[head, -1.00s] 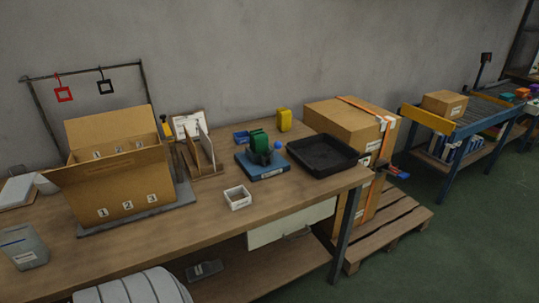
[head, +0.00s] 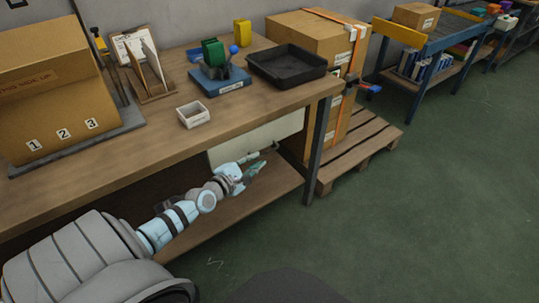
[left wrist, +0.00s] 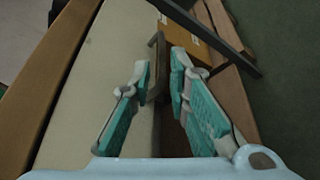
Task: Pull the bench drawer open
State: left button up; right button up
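The bench drawer (head: 283,135) has a cream front under the bench top, near the bench's right end. In the left wrist view its front (left wrist: 90,75) fills the left side, with a dark bar handle (left wrist: 157,52) standing off it. My left gripper (head: 256,167) is at the lower edge of the drawer front, by the handle. In the left wrist view the left gripper (left wrist: 161,66) has its teal-padded fingers apart, with the handle between their tips. A gap shows on the right finger's side; contact on the left is unclear. My right gripper is out of view.
The wooden bench (head: 130,162) carries a black tray (head: 287,62), a small white box (head: 193,114), a blue fixture (head: 220,80) and a large carton (head: 45,90). A bench leg (head: 317,140) and a pallet (head: 360,150) stand right of the drawer. Green floor in front is clear.

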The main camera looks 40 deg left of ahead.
aim_at(267, 153)
pick_arm(q)
jog(key=b+x, duration=0.2)
jog(key=x, duration=0.5)
jog(key=shift+d+f+b, duration=0.1)
jog(key=shift+f+b, duration=0.05)
jog(key=shift+b, duration=0.25)
jog(key=shift+w, duration=0.7)
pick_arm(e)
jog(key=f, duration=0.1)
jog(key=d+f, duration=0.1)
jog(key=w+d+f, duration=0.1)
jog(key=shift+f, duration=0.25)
pick_arm(q)
grip_shut()
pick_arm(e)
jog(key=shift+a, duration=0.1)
